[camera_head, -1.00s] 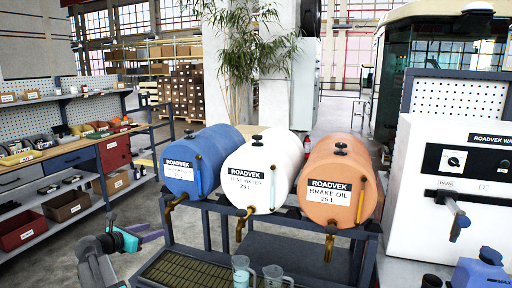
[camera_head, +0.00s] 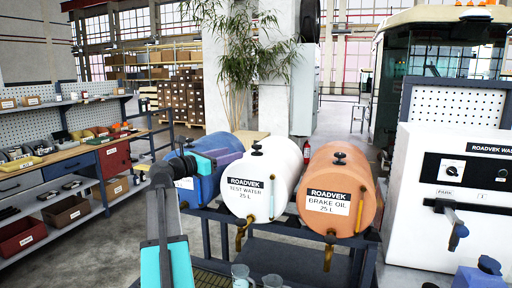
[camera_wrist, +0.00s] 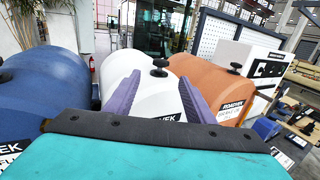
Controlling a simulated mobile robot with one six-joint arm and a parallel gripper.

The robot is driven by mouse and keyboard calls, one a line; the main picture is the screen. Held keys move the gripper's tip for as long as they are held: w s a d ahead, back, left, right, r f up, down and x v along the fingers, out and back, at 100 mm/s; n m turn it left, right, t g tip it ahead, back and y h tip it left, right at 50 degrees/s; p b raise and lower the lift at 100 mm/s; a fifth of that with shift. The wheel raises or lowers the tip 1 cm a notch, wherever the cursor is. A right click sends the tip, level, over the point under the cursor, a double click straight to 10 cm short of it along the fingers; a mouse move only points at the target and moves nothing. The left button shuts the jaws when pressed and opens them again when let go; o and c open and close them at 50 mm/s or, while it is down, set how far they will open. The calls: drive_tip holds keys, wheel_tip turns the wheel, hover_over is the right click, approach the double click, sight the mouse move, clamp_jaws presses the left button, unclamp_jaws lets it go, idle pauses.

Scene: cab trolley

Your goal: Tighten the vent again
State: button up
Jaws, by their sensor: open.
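Three drums lie on a dark stand: a blue one (camera_head: 207,190), a white one (camera_head: 245,172) labelled TEST WATER 25 L, and an orange one (camera_head: 325,179) labelled BRAKE OIL 25 L. A black vent cap (camera_head: 257,148) stands on the white drum and another black vent cap (camera_head: 339,158) on the orange drum. The blue drum's cap is not clearly visible behind my arm. My gripper (camera_head: 232,156) is open and empty over the blue drum, pointing towards the white one. In the wrist view, the white drum's cap (camera_wrist: 160,68) shows between and beyond my purple fingers. I cannot tell how tight any cap sits.
Brass taps, one under the white drum (camera_head: 241,236), hang at the drum fronts. Clear jugs (camera_head: 241,276) stand below. A white machine with a lever (camera_head: 447,210) is at right. A workbench with bins (camera_head: 62,214) is at left. A plant (camera_head: 240,65) rises behind.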

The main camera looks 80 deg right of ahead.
sight(253, 147)
drive_tip(key=shift+s+r, duration=0.1)
idle(0.3)
drive_tip(key=p+x, duration=0.4)
drive_tip(key=x, duration=0.9)
drive_tip(key=shift+s+d+p, duration=0.25)
drive_tip(key=shift+d+p, duration=0.1)
drive_tip(key=c, duration=1.1)
drive_tip(key=shift+o, duration=0.2)
drive_tip(key=shift+s+a, duration=0.15)
